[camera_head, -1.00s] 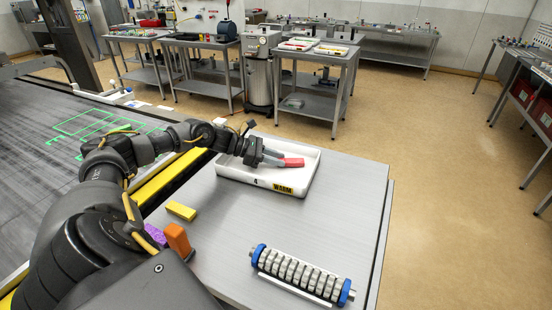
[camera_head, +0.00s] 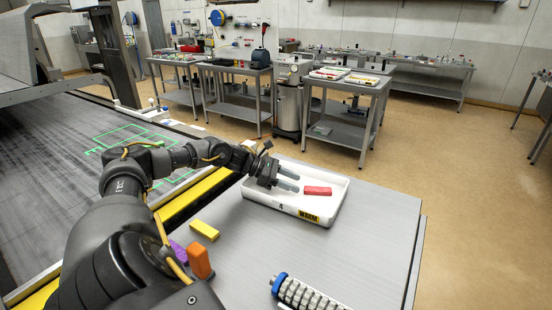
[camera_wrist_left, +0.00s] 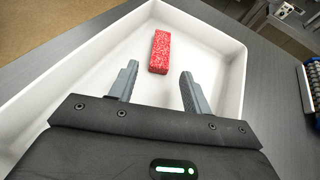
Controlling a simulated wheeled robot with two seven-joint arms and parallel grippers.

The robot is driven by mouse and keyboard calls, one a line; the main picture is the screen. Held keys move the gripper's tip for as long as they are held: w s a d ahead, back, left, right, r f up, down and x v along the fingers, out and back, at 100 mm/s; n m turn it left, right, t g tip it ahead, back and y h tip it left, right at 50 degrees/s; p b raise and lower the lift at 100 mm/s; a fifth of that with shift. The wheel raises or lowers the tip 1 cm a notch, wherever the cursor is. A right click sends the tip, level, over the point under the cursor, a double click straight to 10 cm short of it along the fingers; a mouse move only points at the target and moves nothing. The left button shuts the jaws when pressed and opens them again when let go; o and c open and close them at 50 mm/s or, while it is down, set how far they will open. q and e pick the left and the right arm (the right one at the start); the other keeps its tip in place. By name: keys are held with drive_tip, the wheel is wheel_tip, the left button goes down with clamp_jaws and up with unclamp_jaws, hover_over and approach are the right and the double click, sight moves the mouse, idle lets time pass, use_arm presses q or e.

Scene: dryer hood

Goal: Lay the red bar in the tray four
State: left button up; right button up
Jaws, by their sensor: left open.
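The red bar (camera_head: 317,191) lies flat on the floor of the white tray marked 4 (camera_head: 268,204), which also bears a yellow WARM label. In the left wrist view the red bar (camera_wrist_left: 160,52) is speckled and lies in front of the fingertips, apart from them. My left gripper (camera_head: 291,182) is open and empty, over the left part of the tray. Its two fingers (camera_wrist_left: 158,78) show spread in the left wrist view, with the white tray floor between them. My right gripper is not in view.
A yellow block (camera_head: 204,230), an orange block (camera_head: 199,262) and a purple piece (camera_head: 179,252) are on the grey table left of the tray. A roller with blue ends (camera_head: 305,294) lies near the front. The table right of the tray is clear.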

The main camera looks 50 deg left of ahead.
use_arm(q)
drive_tip(key=b+v, duration=0.2)
drive_tip(key=v, duration=0.4)
drive_tip(key=shift+s+a+f, duration=0.1)
drive_tip(key=shift+s+a, duration=0.1)
drive_tip(key=shift+s+a+r, duration=0.4)
drive_tip(key=shift+r, duration=0.05)
